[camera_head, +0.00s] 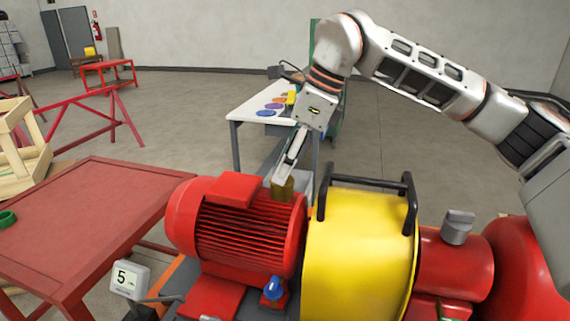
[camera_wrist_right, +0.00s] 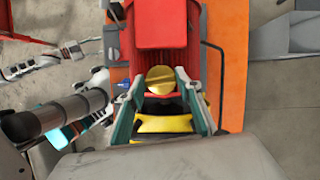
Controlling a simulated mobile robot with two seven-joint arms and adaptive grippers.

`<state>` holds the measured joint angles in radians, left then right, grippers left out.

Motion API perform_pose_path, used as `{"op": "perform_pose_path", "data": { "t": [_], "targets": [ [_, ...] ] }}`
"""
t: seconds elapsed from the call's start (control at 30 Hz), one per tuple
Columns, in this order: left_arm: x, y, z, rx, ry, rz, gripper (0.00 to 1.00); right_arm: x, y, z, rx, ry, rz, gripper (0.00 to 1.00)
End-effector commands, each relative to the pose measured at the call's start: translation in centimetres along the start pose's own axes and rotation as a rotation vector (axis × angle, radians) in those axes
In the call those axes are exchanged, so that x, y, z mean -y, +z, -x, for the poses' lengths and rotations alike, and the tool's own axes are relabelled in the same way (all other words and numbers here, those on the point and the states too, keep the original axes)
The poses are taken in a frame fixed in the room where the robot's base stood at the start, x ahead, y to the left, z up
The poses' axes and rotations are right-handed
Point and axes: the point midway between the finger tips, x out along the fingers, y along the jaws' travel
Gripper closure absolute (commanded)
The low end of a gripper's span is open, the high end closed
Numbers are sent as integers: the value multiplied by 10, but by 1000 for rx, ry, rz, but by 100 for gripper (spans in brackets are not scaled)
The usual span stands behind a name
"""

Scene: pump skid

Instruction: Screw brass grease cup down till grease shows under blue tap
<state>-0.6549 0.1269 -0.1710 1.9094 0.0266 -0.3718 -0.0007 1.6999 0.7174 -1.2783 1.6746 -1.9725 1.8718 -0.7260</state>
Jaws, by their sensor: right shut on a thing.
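The brass grease cup (camera_head: 283,190) stands at the end of the red motor (camera_head: 240,225), beside the yellow guard (camera_head: 345,240). My right gripper (camera_head: 281,176) reaches down onto it from above. In the right wrist view, the round brass top of the cup (camera_wrist_right: 163,77) lies between the two fingers of my right gripper (camera_wrist_right: 161,82), which is shut on it. The blue tap (camera_head: 273,289) is low in front of the motor; a small blue part also shows in the right wrist view (camera_wrist_right: 123,86). I cannot make out any grease under the tap.
The yellow guard has black handles (camera_head: 368,184) close to my right gripper. A display reading 5 (camera_head: 129,280) stands at front left. A red table (camera_head: 80,215) with a green ring (camera_head: 7,218) is at left. A white table (camera_head: 250,107) stands behind; open floor lies beyond.

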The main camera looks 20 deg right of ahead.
Motion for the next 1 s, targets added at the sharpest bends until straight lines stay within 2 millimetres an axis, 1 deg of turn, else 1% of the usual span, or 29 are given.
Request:
{"op": "perform_pose_path", "data": {
  "t": [0.27, 0.53, 0.8, 1.0],
  "targets": [
    [-10, -4, -8, -28, 13, 5, 56, -1, -1, -2, 1, -52, -119, 87],
    [-23, -23, -14, -86, 36, 3, 56, -2, 0, -2, 1, -139, -325, 87],
    [-22, -7, -22, -74, 32, -1, 56, -3, 1, -2, 1, -219, -523, 87],
    [-23, 4, -25, -59, 33, -2, 56, -4, 1, -1, 0, -261, -628, 87]
  ]
}}
